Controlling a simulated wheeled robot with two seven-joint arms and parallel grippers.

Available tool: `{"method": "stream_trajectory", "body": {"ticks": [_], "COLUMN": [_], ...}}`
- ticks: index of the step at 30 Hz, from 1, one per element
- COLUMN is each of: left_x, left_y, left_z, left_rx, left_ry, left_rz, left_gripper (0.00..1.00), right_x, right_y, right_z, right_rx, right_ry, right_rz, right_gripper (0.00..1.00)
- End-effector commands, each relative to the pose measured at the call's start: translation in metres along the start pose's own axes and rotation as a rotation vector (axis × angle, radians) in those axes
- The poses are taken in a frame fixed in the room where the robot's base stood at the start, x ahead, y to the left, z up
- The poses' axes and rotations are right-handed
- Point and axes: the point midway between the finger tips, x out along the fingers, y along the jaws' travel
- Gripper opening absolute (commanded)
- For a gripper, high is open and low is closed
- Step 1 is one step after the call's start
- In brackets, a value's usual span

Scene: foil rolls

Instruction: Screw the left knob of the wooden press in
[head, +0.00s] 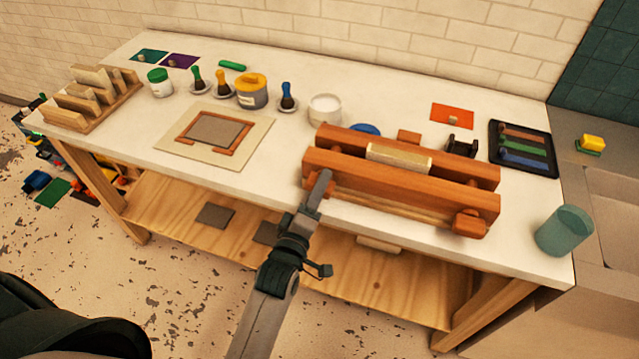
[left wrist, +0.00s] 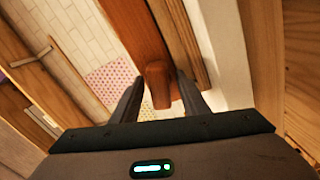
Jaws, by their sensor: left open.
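The wooden press (head: 400,188) stands at the front right of the table, its two long reddish beams running left to right with a pale block (head: 398,158) between them. Its right knob (head: 470,222) sticks out at the front. My left gripper (head: 318,190) is at the press's left end and mostly hides the left knob in the head view. In the left wrist view the left knob (left wrist: 157,84) lies between the open fingers of the gripper (left wrist: 160,98). I cannot tell whether either finger touches it. My right gripper is not in view.
A framed board (head: 258,135), a white bowl (head: 325,108) and several jars and brushes stand left of and behind the press. A black tray (head: 551,140) and a teal cup (head: 564,230) are to the right. Free room lies along the table's front left.

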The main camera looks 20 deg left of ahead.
Motion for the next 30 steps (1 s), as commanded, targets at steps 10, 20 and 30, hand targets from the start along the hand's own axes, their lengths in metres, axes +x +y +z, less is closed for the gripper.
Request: {"method": "stream_trajectory", "body": {"ticks": [10, 20, 30], "left_x": [0.0030, 0.0028, 0.0029], "left_y": [0.0001, 0.0000, 0.0004], "left_z": [-0.0003, -0.0002, -0.0003], "left_rx": [0.001, 0.002, 0.075], "left_ry": [0.001, 0.000, 0.000], "left_rz": [0.001, 0.000, -0.001], "left_gripper": [0.41, 0.08, 0.08], "right_x": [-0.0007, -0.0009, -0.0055], "right_y": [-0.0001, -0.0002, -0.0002], "right_z": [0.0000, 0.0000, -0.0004], "right_rx": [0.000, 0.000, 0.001], "right_ry": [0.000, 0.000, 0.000], "right_rz": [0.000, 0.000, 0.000], "right_gripper": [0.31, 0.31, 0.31]}}
